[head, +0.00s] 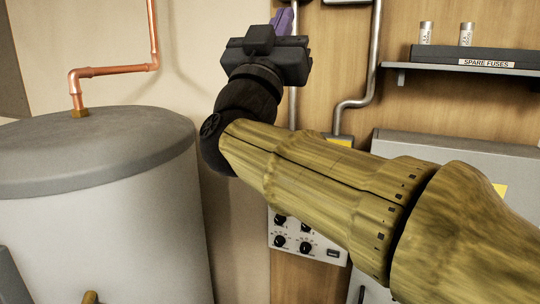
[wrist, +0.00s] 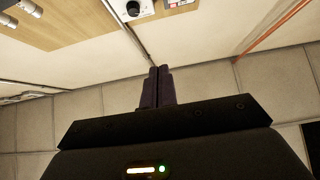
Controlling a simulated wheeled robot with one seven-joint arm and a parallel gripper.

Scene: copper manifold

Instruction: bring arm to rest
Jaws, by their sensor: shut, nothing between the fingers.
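My arm stretches from the lower right up to the upper middle of the head view. My gripper (head: 284,20) is raised in front of the wooden panel, its purple fingers pointing up and partly hidden behind the dark gripper body. In the wrist view the fingers (wrist: 158,86) are together with nothing between them. No object is held, and the gripper appears clear of the surfaces around it.
A grey cylindrical tank (head: 100,220) with a copper pipe (head: 115,70) stands at the left. A shelf (head: 480,74) carries a spare fuses box (head: 440,56) at the upper right. A grey cabinet (head: 430,150) and a control box with knobs (head: 308,246) sit behind my arm.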

